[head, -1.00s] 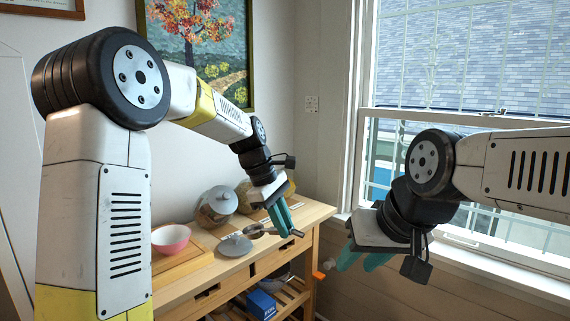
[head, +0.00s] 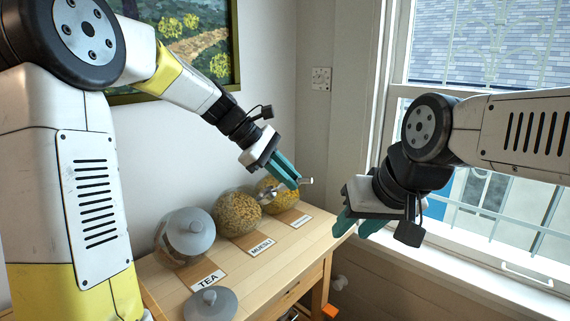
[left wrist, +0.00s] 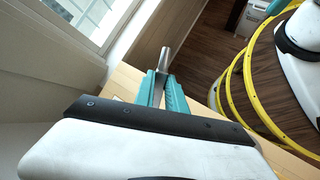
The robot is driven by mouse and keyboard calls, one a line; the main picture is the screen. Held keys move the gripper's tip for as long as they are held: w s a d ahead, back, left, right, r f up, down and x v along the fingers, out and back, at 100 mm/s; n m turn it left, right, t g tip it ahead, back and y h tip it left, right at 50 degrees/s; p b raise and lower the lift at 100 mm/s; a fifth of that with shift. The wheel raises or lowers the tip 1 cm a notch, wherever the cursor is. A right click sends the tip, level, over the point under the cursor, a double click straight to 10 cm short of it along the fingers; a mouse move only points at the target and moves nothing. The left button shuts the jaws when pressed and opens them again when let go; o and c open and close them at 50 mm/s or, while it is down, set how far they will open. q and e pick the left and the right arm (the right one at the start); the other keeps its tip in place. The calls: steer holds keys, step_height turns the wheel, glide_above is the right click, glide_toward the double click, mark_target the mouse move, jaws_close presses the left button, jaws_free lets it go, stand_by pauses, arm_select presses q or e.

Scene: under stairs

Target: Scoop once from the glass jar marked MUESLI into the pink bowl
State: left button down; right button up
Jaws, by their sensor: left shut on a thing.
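The glass jar marked MUESLI (head: 237,216) stands on the wooden table behind its label (head: 262,247), full of brownish-yellow flakes. My left gripper (head: 288,176) is shut on a metal scoop (head: 268,193), above and to the right of this jar in the head view. The scoop's head overlaps the picture of the jars; I cannot tell whether it touches one. The scoop's handle also shows in the left wrist view (left wrist: 164,60) between the fingers. My right gripper (head: 357,226) is open and empty, by the window. The pink bowl is out of view now.
A lidded jar (head: 172,252) stands behind the TEA label, left of the muesli. A jar of yellow contents (head: 284,200) stands to the right. A loose grey lid (head: 210,304) lies at the front. The table's right part (head: 318,222) is clear.

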mark_target(257, 199)
arm_select(q)
steer(key=shift+w+a+f, duration=0.1)
steer(key=shift+w+a, duration=0.05)
steer(key=shift+w, duration=0.4)
steer(key=shift+w+a+f, duration=1.35)
steer(key=shift+a+f, duration=0.05)
steer(key=shift+f, duration=0.35)
steer(key=shift+w+a+f, duration=1.35)
steer(key=shift+w+f, duration=0.05)
steer(key=shift+f, duration=0.4)
steer(key=shift+w+a+f, duration=1.35)
steer(key=shift+a+f, duration=0.05)
steer(key=shift+f, duration=0.35)
steer(key=shift+w+a+f, duration=0.2)
steer(key=shift+f, duration=0.05)
